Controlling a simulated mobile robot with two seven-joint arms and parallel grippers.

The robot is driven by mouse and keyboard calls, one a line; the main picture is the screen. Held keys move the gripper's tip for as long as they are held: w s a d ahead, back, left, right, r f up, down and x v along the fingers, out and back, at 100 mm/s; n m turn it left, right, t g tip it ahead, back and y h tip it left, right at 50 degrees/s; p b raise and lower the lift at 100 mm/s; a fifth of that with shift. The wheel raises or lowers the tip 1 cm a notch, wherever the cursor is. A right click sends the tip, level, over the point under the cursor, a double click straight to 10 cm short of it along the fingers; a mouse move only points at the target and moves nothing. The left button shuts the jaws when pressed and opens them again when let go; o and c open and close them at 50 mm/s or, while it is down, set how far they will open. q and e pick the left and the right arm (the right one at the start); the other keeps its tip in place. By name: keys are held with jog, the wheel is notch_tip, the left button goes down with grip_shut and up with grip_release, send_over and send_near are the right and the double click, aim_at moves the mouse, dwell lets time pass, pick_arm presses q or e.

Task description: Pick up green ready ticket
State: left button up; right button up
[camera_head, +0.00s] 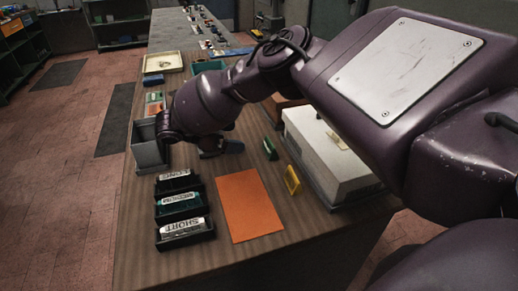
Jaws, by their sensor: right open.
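A small green ticket (270,149) stands on the wooden bench, right of the middle. A yellow ticket-like piece (293,180) stands nearer and to its right. My right gripper (178,132) is at the end of the purple arm, left of the green ticket and apart from it, near a grey bin. It is open, and its fingers are small and dark and hard to make out. My left gripper is not in view.
An orange sheet (250,205) lies flat before the tickets. Several black trays (186,236) with labelled pieces stand left of it, the nearest reading SHORT. A grey bin (149,150) is at the left edge. A pale box (325,155) stands close right of the tickets.

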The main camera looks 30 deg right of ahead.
aim_at(268, 145)
jog(key=shift+w+f, duration=0.15)
jog(key=shift+f, duration=0.65)
jog(key=shift+w+d+f, duration=0.1)
jog(key=shift+d+f, duration=0.1)
jog(key=b+x, duration=0.1)
jog(key=x, duration=0.3)
jog(key=shift+s+d, duration=0.2)
jog(key=shift+d+f, duration=0.1)
jog(key=shift+d, duration=0.25)
jog(key=shift+s+d+f, duration=0.1)
jog(key=shift+d, duration=0.15)
jog(key=shift+x, duration=2.3)
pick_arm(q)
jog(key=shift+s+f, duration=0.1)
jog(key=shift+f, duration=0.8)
pick_arm(e)
jog(key=shift+c, duration=0.2)
